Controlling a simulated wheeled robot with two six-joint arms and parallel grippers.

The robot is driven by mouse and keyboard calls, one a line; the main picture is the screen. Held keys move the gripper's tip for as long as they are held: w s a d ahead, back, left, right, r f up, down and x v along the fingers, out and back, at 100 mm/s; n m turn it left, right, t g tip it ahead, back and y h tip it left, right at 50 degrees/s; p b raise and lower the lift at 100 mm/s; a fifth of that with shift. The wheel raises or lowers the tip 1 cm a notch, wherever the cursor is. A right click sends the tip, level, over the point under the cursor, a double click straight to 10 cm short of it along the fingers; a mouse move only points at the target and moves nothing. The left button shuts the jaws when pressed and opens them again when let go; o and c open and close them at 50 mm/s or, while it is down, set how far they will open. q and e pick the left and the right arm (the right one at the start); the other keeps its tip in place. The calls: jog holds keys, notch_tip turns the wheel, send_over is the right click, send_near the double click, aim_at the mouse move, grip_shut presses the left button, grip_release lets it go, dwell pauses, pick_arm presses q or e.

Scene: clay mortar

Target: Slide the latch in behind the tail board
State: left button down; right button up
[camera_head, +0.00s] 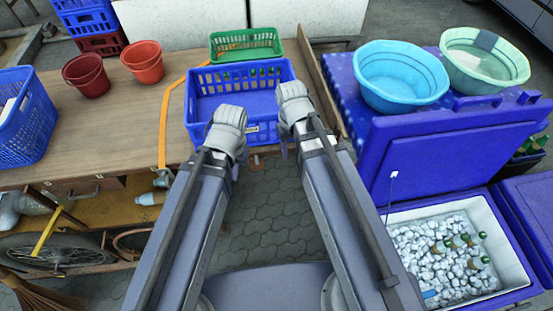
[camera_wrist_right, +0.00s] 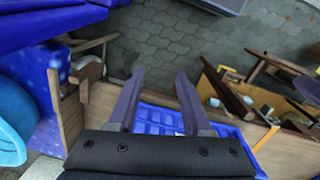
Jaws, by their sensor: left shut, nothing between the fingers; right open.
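A long wooden board (camera_head: 318,82), which looks like the tail board, runs along the right end of the cart's bed. A wooden board also shows at the left of the right wrist view (camera_wrist_right: 72,118). I cannot clearly make out the latch; a small brown wooden piece (camera_wrist_right: 88,72) near that board may be part of it. My left gripper (camera_head: 237,170) is shut and empty at the front of the blue crate; its fingers are mostly hidden by the wrist. My right gripper (camera_wrist_right: 160,76) is open and empty, left of the board in the head view.
Two red buckets stand further left. Right of the board are basins (camera_head: 400,76) and a blue cooler lid (camera_head: 440,150). Paving (camera_head: 270,220) shows between my arms.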

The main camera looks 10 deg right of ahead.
jog(key=s+a+r+n+p, duration=0.1)
jog(key=s+a+r, duration=0.1)
jog(key=s+a, duration=0.3)
jog(key=shift+s+a+p, duration=0.15)
jog(key=shift+a+p, duration=0.2)
jog(key=shift+s+a, duration=0.2)
dwell(2.2)
